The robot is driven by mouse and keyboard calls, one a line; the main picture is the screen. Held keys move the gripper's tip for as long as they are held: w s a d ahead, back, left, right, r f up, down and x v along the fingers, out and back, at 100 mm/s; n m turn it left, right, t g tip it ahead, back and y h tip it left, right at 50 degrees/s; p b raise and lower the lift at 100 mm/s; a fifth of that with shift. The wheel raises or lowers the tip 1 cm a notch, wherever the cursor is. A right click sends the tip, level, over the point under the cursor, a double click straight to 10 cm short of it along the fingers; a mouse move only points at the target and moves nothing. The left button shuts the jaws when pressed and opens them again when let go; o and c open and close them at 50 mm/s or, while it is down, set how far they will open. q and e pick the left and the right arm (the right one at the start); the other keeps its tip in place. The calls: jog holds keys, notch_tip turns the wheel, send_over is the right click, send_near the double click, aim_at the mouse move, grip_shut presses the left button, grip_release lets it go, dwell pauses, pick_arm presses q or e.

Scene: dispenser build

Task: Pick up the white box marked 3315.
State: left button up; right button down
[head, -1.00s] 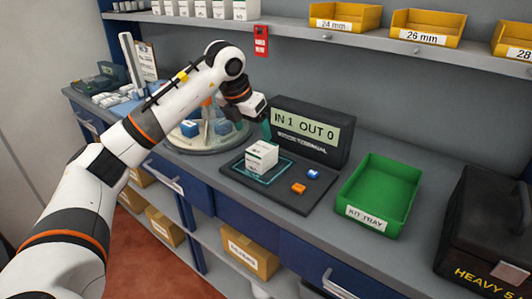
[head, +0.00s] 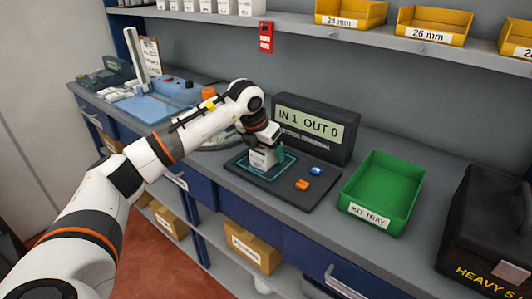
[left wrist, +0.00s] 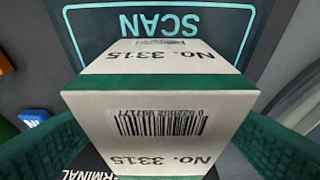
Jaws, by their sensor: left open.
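The white box marked 3315 (head: 262,160) stands on the scan pad (head: 245,165) in front of the terminal. In the left wrist view the box (left wrist: 155,125) fills the middle, with "No. 3315", a barcode and a green band showing. The word SCAN is readable on the pad (left wrist: 160,24) beyond it. My left gripper (head: 266,148) is over the box from above, pointing down. Its green-padded fingers are open, one on each side of the box; whether either touches it is unclear. My right gripper is not in view.
The terminal (head: 310,127) reads IN 1 OUT 0 and stands close behind the gripper. A blue button (head: 315,170) and an orange button (head: 302,184) lie right of the box. The green kit tray (head: 352,188) is further right, with a black heavy box (head: 490,225) beyond.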

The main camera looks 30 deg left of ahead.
pick_arm(q)
jog(key=c, duration=1.2)
jog(key=shift+c, duration=0.4)
jog(key=shift+r, duration=0.15)
